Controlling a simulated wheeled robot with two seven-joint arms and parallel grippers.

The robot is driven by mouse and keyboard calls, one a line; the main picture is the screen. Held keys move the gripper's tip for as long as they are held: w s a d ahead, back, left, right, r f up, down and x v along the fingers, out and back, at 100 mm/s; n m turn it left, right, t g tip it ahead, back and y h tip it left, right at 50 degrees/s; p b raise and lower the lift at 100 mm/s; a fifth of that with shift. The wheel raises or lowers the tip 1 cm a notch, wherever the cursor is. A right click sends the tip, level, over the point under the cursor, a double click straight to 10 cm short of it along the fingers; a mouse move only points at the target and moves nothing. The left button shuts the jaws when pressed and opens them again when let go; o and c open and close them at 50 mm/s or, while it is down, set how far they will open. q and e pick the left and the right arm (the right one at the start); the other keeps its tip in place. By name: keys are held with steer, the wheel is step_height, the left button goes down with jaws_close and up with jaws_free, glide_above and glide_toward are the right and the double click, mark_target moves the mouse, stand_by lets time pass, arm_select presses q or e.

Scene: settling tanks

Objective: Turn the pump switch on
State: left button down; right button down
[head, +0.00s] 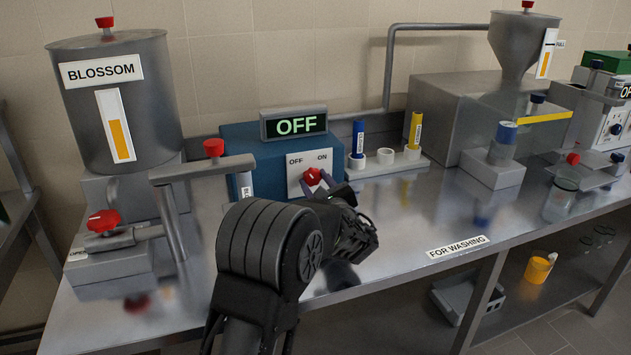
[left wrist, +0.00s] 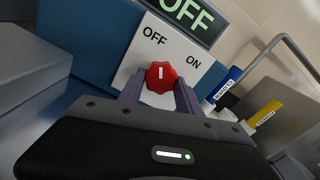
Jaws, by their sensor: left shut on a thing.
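The pump switch is a red knob (head: 312,176) on a white plate (head: 296,188) marked OFF at left and ON at right, on the front of a blue box (head: 232,142). The display (head: 293,124) on top of the box reads OFF in green. My left gripper (head: 318,184) is shut on the knob. In the left wrist view, the red knob (left wrist: 161,75) sits between the two purple-grey fingers (left wrist: 160,92), and its white mark points roughly up in the picture. My right gripper is in neither view.
A steel tank (head: 118,95) labelled BLOSSOM, with a red-handled valve (head: 103,221), stands at left. A rack (head: 385,164) with a blue and a yellow tube stands right of the box. The bench front near the FOR WASHING label (head: 458,246) is clear.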

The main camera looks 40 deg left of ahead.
arm_select(q)
steer(key=m+p, duration=0.3)
steer(key=shift+r, duration=0.15)
steer(key=m+p, duration=0.7)
steer(key=shift+s+r+m, duration=0.1)
steer(key=shift+s+m, duration=0.05)
steer(key=shift+m, duration=0.15)
steer(key=shift+a+m+p, duration=0.1)
steer(key=shift+m+p, duration=1.3)
steer(key=shift+p, duration=0.1)
steer(key=shift+f, duration=0.2)
steer(key=c, duration=0.8)
jaws_free()
steer(key=shift+s, duration=0.1)
steer(key=b+v, duration=0.1)
steer(key=v, duration=0.6)
steer(key=shift+s+d, duration=0.2)
steer(key=shift+d, duration=0.15)
